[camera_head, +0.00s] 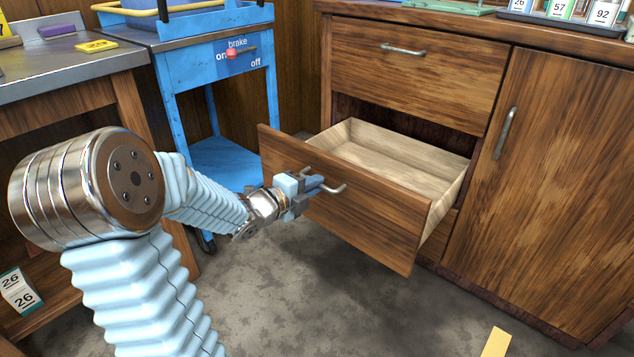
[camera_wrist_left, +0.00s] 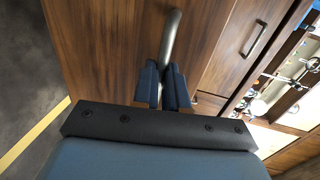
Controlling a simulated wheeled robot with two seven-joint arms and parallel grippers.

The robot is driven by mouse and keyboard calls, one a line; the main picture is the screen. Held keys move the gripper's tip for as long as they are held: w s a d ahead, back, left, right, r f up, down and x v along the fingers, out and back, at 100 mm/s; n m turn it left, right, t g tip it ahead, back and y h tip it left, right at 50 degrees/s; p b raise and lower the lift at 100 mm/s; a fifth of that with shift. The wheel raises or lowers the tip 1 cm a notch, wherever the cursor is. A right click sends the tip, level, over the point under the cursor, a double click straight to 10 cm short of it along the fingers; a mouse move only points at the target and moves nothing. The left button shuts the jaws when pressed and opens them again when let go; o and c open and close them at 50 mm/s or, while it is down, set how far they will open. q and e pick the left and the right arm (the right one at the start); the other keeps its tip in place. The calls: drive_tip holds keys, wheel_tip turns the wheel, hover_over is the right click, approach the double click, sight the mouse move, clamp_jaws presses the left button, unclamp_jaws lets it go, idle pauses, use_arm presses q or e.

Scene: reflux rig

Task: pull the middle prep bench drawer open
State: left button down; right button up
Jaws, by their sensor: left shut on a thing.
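The middle drawer (camera_head: 355,205) of the wooden prep bench stands pulled well out, and its pale wooden inside (camera_head: 400,170) looks empty. Its curved metal handle (camera_head: 335,188) sits on the front panel and also shows in the left wrist view (camera_wrist_left: 172,35). My left gripper (camera_head: 316,184) is at the handle, its fingers (camera_wrist_left: 163,85) shut on the bar. The drawer above (camera_head: 420,75) is shut. The drawer below is mostly hidden behind the open drawer's front. My right gripper is not in view.
A blue cart (camera_head: 215,75) with a red brake lever (camera_head: 232,53) stands left of the open drawer. A shut cupboard door (camera_head: 560,170) is to the right. A grey-topped table (camera_head: 70,65) is at the left. The floor before the drawer is clear, with a yellow strip (camera_head: 497,343).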

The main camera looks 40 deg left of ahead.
use_arm(q)
drive_tip(key=shift+s+a, duration=0.1)
drive_tip(key=c, duration=1.2)
unclamp_jaws()
drive_tip(key=p+v, duration=0.2)
drive_tip(key=v, duration=1.1)
drive_tip(key=shift+s+r, duration=0.15)
drive_tip(key=shift+s, duration=0.25)
